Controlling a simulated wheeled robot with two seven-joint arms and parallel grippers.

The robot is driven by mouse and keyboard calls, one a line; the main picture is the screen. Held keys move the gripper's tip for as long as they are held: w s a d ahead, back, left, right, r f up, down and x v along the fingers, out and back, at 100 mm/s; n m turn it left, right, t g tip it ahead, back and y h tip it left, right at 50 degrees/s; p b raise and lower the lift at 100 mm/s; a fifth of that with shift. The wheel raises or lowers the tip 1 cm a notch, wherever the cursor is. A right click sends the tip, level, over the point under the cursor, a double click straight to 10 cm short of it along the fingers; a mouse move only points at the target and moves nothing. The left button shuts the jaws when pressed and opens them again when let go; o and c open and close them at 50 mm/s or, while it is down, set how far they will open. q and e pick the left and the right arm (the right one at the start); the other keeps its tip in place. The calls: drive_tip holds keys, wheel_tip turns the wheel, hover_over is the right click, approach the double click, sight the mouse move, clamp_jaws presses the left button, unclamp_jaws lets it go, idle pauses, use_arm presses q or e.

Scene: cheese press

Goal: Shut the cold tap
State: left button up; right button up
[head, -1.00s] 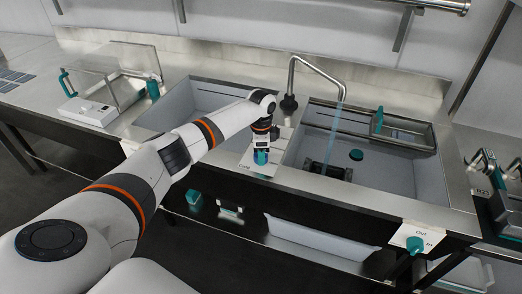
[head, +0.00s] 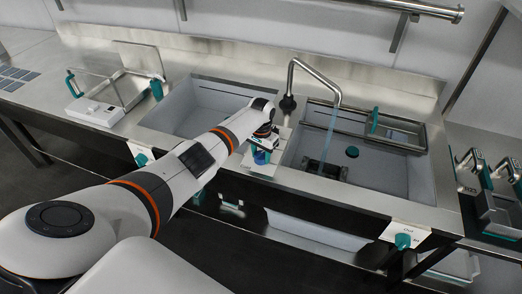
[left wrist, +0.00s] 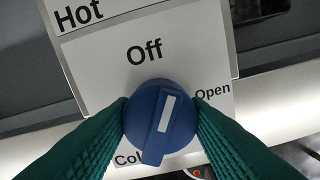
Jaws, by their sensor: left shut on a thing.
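The cold tap is a blue round knob (left wrist: 160,122) on a white label panel (left wrist: 100,75) marked Hot, Off, Open and Cold. Its white mark points up and slightly right, nearer to Off than to Open. My left gripper (left wrist: 160,125) is shut on the knob, with a teal finger on each side. In the head view my left gripper (head: 262,150) is at the sink's front edge, and the blue knob (head: 261,157) shows just under it. A thin stream of water (head: 331,125) falls from the spout (head: 315,70) into the right basin.
The left basin (head: 190,105) lies behind my arm. The right basin (head: 395,175) holds a dark block and a teal plug. A teal handle (head: 403,241) by a label marked Out sits at the front right. A clear-lidded box (head: 100,108) stands at the left.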

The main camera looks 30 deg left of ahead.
sight(261, 152)
use_arm(q)
drive_tip(key=n+p, duration=0.1)
drive_tip(key=n, duration=0.2)
drive_tip(key=shift+w+r+n, duration=0.1)
drive_tip(key=shift+r+n, duration=0.05)
drive_tip(key=shift+n, duration=0.15)
drive_tip(key=shift+n+p, duration=0.45)
drive_tip(key=shift+n, duration=0.75)
drive_tip(key=o, duration=1)
wheel_tip(261, 152, up, 4)
drive_tip(key=shift+r+p, duration=0.1)
drive_tip(key=shift+p, duration=0.5)
wheel_tip(261, 152, up, 8)
drive_tip(key=shift+f+b, duration=0.15)
drive_tip(key=shift+b, duration=0.15)
